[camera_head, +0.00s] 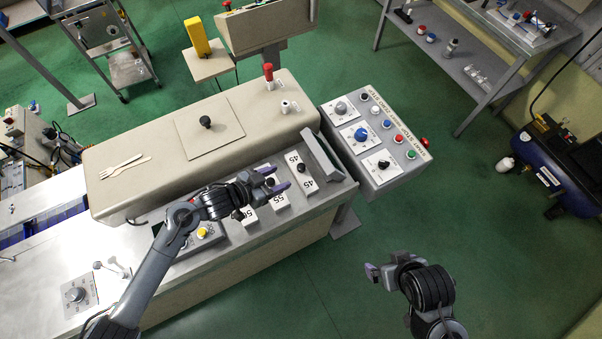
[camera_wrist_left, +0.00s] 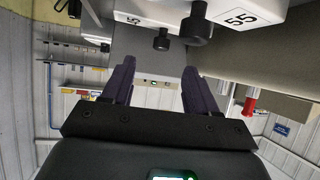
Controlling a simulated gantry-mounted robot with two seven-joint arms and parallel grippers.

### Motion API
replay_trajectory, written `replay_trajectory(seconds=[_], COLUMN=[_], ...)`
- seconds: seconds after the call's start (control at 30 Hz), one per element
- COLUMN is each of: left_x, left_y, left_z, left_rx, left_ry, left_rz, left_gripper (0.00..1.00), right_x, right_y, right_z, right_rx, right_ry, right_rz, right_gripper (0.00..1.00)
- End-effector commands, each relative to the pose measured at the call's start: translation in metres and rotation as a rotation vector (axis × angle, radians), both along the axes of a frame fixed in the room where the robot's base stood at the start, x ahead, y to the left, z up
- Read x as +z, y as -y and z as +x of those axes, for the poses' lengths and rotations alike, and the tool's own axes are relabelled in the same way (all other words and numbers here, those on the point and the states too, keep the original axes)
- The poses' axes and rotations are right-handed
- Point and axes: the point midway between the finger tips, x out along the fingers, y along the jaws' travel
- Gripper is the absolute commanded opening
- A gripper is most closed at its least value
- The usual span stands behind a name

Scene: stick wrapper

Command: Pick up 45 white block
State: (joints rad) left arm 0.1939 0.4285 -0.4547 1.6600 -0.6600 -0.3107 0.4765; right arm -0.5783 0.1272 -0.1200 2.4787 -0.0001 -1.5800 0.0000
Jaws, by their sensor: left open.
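The white 45 block (camera_head: 308,184) stands at the right end of the row on the metal counter, with a black knob on top and "45" printed on it. White 55 blocks (camera_head: 280,202) stand to its left. My left gripper (camera_head: 277,180) is open and empty, just left of the 45 block and over the row, covering part of it. In the left wrist view its fingers (camera_wrist_left: 158,88) are apart with nothing between them; a white 55 block (camera_wrist_left: 240,17) and black knobs (camera_wrist_left: 198,25) show beyond. My right gripper (camera_head: 371,272) is over the floor, its opening unclear.
A beige machine housing (camera_head: 140,150) runs behind the row. A tilted grey plate (camera_head: 322,157) stands right of the 45 block. A control box (camera_head: 375,145) with knobs and buttons adjoins the counter's right end. Green floor is clear around my right arm.

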Motion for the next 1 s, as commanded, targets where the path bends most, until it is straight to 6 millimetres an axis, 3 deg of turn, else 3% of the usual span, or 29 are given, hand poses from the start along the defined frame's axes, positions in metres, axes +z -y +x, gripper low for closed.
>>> replay_trajectory(seconds=[0.2, 1.0], left_x=[-0.012, -0.038], left_y=[0.019, 0.058], left_z=[0.015, 0.049], left_rx=[0.000, 0.000], left_ry=[0.001, 0.001], left_rz=[-0.001, 0.001], left_gripper=[0.58, 0.58], right_x=[0.002, 0.007], right_y=[-0.001, -0.002], right_z=[0.000, -0.001], right_rx=[-0.003, -0.005], right_ry=[0.001, -0.001], right_rz=[0.004, 0.008], right_gripper=[1.00, 1.00])
